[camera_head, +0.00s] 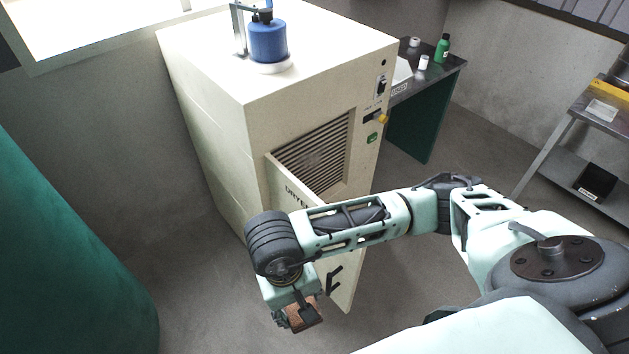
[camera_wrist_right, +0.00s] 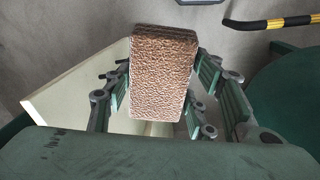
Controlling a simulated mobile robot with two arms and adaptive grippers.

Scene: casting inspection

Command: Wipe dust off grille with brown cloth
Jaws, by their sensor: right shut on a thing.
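The grille (camera_head: 312,155) is a dark slatted vent in the upper front of the cream dryer cabinet (camera_head: 205,120). A paler, dusty-looking patch shows on its slats. My right arm crosses in front of the cabinet, and my right gripper (camera_head: 297,312) is low, in front of and below the grille, well apart from it. It is shut on the brown cloth (camera_head: 304,315), a thick textured block. In the right wrist view the cloth (camera_wrist_right: 163,75) stands between the fingers (camera_wrist_right: 160,100). My left gripper is not in view.
A cream panel (camera_head: 343,290) marked DRYER, with a black handle, stands swung out from the cabinet front, close to my right gripper. A blue canister (camera_head: 268,40) stands on top. A green rounded body (camera_head: 60,260) is at left. A bench (camera_head: 430,85) and shelf cart (camera_head: 590,120) are at right.

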